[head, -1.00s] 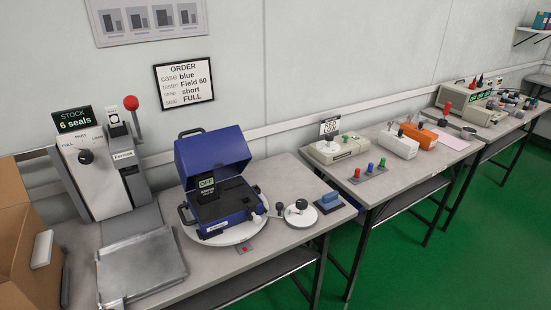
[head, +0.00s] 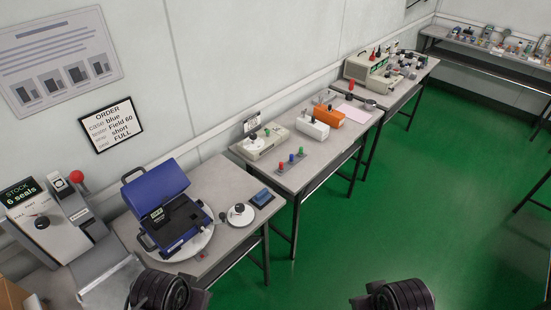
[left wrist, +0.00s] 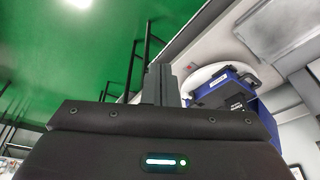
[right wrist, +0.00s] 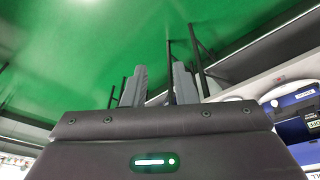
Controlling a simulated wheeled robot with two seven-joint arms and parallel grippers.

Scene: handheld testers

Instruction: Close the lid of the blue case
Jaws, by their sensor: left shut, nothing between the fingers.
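The blue case stands open on a white round plate (head: 206,240) on the near table. Its blue lid (head: 157,188) is raised at the back, and its base (head: 172,238) holds a dark tester with a small screen reading OFF. The case also shows, cut off, in the left wrist view (left wrist: 222,88) and in the right wrist view (right wrist: 296,132). My left gripper (left wrist: 160,84) is shut and empty, apart from the case. My right gripper (right wrist: 157,82) has its fingers apart with nothing between them, clear of the case. Neither gripper's fingers show in the head view.
A seal press (head: 45,220) with a red-knobbed lever stands left of the case. A round white piece with a black knob (head: 240,214) and a blue block (head: 262,197) lie to its right. More tables with testers run along the wall. The green floor (head: 350,230) is open.

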